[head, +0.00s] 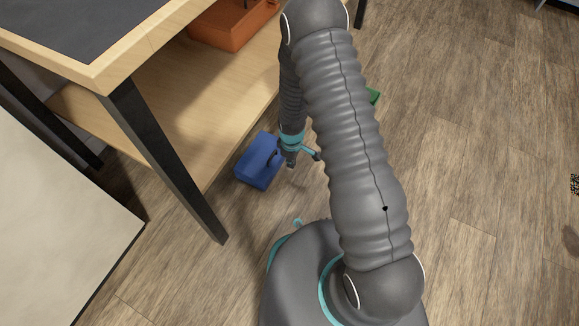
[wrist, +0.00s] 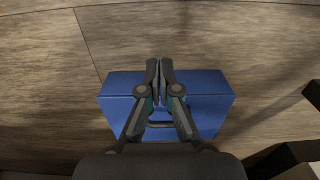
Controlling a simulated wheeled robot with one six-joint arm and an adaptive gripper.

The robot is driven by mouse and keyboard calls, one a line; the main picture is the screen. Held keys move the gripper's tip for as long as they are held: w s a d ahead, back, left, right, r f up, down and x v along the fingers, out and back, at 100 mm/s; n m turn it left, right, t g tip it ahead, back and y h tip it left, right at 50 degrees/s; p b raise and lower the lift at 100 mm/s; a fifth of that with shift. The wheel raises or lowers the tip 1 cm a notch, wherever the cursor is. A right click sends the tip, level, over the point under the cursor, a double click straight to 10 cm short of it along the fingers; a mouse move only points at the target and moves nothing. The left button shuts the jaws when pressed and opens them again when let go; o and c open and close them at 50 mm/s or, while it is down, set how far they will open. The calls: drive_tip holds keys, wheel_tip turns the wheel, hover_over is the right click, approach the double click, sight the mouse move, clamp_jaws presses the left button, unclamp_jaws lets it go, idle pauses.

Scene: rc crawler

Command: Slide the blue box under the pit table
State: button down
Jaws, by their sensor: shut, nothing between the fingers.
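The blue box (head: 257,164) sits on the wood floor beside the pit table (head: 145,42), just outside the edge of its lower shelf and near a dark leg. It has a dark handle on top. My gripper (head: 291,162) points down at the right side of the box in the head view. In the wrist view the gripper (wrist: 160,68) is shut and empty, with its fingers in front of the blue box (wrist: 212,98). The fingers hide the middle of the box. I cannot tell whether they touch it.
An orange toolbox (head: 233,28) stands on the table's lower shelf (head: 190,110). A green object (head: 374,96) shows partly behind my arm. A pale panel (head: 55,205) stands at the lower left. The floor to the right is mostly clear.

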wheel_tip(320, 180, up, 4)
drive_tip(key=shift+f, duration=0.25)
